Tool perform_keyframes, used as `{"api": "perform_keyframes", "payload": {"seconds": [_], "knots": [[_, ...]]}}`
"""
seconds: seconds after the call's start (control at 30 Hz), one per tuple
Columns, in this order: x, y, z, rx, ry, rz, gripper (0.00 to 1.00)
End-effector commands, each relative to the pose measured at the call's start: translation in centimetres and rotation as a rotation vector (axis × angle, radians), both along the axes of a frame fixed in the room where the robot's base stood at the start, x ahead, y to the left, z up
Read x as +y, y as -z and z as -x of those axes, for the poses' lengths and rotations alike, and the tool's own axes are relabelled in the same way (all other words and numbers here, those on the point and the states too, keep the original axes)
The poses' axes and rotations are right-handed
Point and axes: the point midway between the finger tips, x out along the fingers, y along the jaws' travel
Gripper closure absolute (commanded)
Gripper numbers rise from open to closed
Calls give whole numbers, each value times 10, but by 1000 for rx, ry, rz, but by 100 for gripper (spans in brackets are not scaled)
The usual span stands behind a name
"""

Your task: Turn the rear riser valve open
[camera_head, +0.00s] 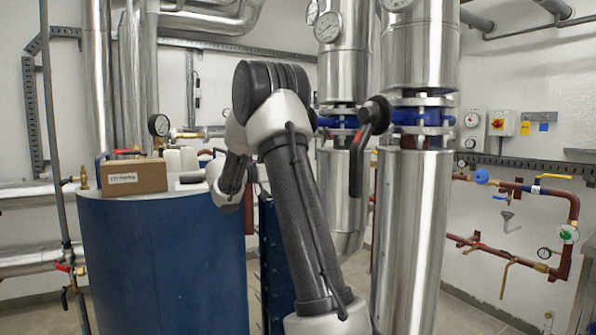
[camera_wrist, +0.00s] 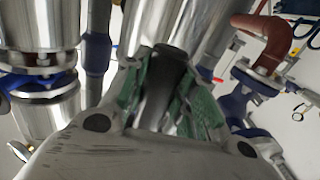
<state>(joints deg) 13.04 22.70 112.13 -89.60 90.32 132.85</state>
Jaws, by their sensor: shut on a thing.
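Two silver risers stand right of centre in the head view, each with a blue valve body between flanges. The rear riser valve (camera_head: 338,122) is partly behind my arm, and its lever cannot be made out there. The nearer riser valve (camera_head: 420,116) has a black lever (camera_head: 357,168) hanging straight down at its left. In the wrist view my gripper (camera_wrist: 168,95) has its green-padded fingers closed on a dark lever handle (camera_wrist: 172,62), with a silver riser (camera_wrist: 207,28) just behind it. My gripper is hidden behind my arm in the head view.
A blue tank (camera_head: 165,265) with a cardboard box (camera_head: 133,176) on top stands at left. Pressure gauges (camera_head: 327,27) sit on the risers above the valves. Red-brown pipework (camera_head: 573,215) runs along the right wall. Bare floor shows at the lower right.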

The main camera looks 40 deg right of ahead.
Motion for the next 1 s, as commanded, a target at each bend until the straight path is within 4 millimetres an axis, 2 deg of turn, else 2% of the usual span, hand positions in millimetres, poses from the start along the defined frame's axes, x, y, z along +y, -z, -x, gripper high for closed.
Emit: {"api": "perform_keyframes", "payload": {"seconds": [0.2, 0.63, 0.67, 0.77, 1.0], "knots": [[-1, -1, -7, -43, -3, 11, 100], [-1, -2, -10, -55, -7, 16, 100], [-1, -3, -10, -55, -7, 16, 68], [-1, -3, -10, -54, -7, 16, 50], [-2, -2, -8, -50, -3, 14, 50]]}}
